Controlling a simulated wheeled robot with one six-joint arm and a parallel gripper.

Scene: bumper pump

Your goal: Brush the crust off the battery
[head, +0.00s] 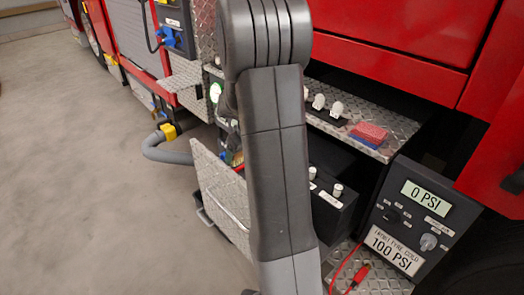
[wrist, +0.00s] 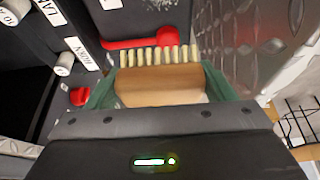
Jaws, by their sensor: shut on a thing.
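My gripper (wrist: 160,90) is shut on a brush. The brush (wrist: 158,84) has a wooden handle and a row of pale bristles pointing away from me. Beyond the bristles in the wrist view is a dark surface (wrist: 150,22), which looks like the battery's top. Whitish crust (wrist: 161,4) speckles it at the top edge of the picture. A red strip (wrist: 135,43) lies just behind the bristles. I cannot tell whether the bristles touch anything. In the head view my arm hides the gripper, the brush and the crust.
A diamond-plate wall (wrist: 255,35) stands close on the right in the wrist view. Labelled white knobs (wrist: 64,64) are close on the left. In the head view, a gauge box (head: 415,225) stands right of my arm and a red brush-like block (head: 370,132) lies on the shelf. Floor is clear at left.

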